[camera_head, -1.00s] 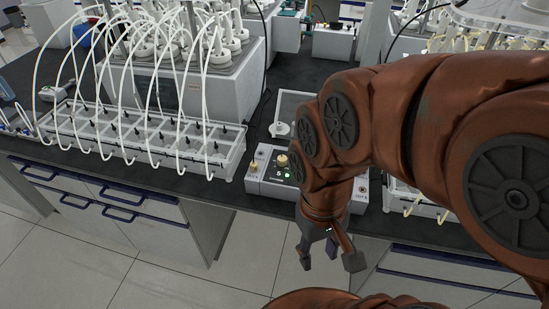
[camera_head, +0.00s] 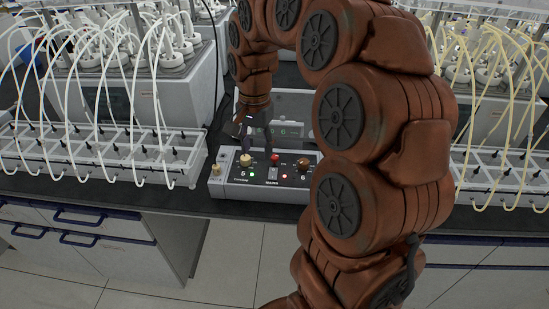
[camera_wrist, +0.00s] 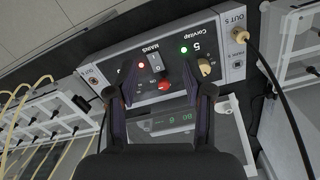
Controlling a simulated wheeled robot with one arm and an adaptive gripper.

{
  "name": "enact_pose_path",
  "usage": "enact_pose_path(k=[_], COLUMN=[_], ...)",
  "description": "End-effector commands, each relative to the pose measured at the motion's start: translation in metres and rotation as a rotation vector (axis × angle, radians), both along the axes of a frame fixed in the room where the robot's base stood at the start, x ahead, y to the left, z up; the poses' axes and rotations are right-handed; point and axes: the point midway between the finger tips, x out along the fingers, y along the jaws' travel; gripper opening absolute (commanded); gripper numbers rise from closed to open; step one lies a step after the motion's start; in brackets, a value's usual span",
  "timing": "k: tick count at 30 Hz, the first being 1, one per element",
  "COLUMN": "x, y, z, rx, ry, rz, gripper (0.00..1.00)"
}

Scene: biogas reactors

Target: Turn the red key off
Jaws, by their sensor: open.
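The red key (camera_head: 275,157) is a small red knob near the middle of the control box (camera_head: 232,189), at its back edge. In the wrist view the red key (camera_wrist: 164,86) lies between my two fingers, with none of them touching it as far as I can see. My gripper (camera_head: 256,146) points down above the back of the box, and the wrist view shows it open and empty (camera_wrist: 162,76). One finger overlaps the box near the tan knob (camera_wrist: 205,67). The key's exact angle is too small to tell.
The box also has a rocker switch (camera_wrist: 155,62), a lit green light (camera_wrist: 183,49), a lit red light (camera_wrist: 141,66) and a brown knob (camera_head: 302,163). A tubed rack (camera_head: 95,155) stands left, another (camera_head: 505,180) right. A black cable (camera_wrist: 276,85) leaves a brass fitting.

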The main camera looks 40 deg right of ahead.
Motion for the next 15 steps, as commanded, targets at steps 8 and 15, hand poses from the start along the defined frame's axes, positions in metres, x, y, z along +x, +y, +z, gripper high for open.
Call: enact_pose_path(k=[8, 15], x=[0.048, 0.058], y=[-0.071, -0.093], z=[-0.031, -0.040], rx=[-0.018, -0.028], ry=[-0.016, -0.019], rz=[-0.351, -0.458], gripper=[0.51, 0.51])
